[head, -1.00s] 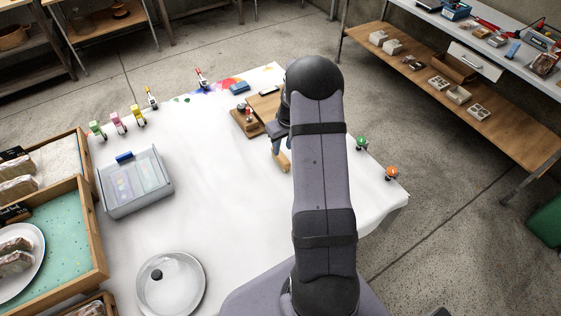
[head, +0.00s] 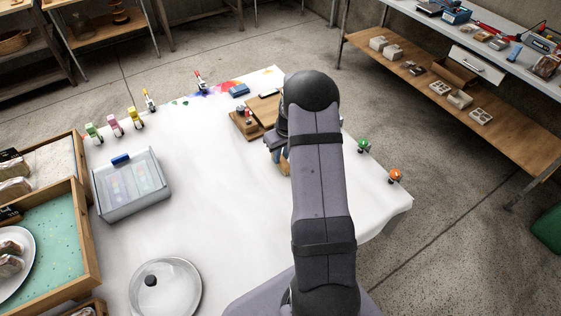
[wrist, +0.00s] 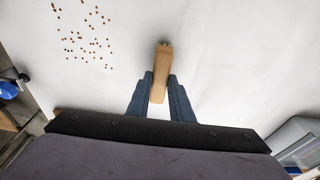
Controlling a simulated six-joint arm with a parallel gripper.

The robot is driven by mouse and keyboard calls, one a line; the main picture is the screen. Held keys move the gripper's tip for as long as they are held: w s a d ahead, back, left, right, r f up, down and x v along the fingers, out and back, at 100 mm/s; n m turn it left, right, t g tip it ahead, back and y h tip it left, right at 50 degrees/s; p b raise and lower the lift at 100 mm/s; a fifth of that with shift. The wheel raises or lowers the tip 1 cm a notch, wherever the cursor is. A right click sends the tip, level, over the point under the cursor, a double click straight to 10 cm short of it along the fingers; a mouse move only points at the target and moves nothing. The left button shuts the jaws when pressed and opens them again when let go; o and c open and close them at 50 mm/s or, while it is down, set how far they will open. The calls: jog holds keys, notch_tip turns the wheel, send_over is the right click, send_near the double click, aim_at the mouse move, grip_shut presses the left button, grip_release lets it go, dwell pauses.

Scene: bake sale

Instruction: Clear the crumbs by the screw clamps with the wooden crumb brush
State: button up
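The wooden crumb brush (wrist: 162,70) is a pale wooden piece with a dark far end. In the wrist view it lies between the two fingers of my gripper (wrist: 160,80), with its near end between them. The fingers are close to its sides; whether they press on it is not clear. The head view shows a small part of the brush (head: 285,167) beside my gripper (head: 275,148). The brown crumbs (wrist: 85,38) lie scattered on the white cloth, ahead and left of the brush in the wrist view. The screw clamps, green (head: 363,145) and orange (head: 395,176), sit on the right table edge.
More clamps, green (head: 93,132), pink (head: 113,126) and yellow (head: 135,120), line the far left edge. A grey lidded box (head: 133,202), a round glass lid (head: 180,290) and wooden trays (head: 92,262) stand left. A wooden board (head: 262,108) lies beyond my gripper. The middle cloth is clear.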

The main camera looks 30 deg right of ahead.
aim_at(284, 157)
jog(key=shift+r+p, duration=1.7)
jog(key=shift+r, duration=0.85)
jog(key=shift+r, duration=0.1)
jog(key=shift+s+d+f+p, duration=0.15)
jog(key=shift+s+f+p, duration=0.25)
jog(key=shift+s+p, duration=0.2)
jog(key=shift+s+d+f, duration=0.1)
jog(key=shift+d+f, duration=0.1)
jog(key=shift+d, duration=0.1)
jog(key=w+d+r+m+h+p, duration=0.1)
jog(key=w+d+r+m, duration=0.1)
jog(key=d+m, duration=0.3)
jog(key=w+d+r+m+g+h, duration=0.1)
jog(key=d+r+m, duration=0.3)
jog(key=m, duration=0.4)
jog(key=shift+w+d+p, duration=0.4)
jog(key=shift+w+d, duration=0.05)
jog(key=shift+d, duration=0.1)
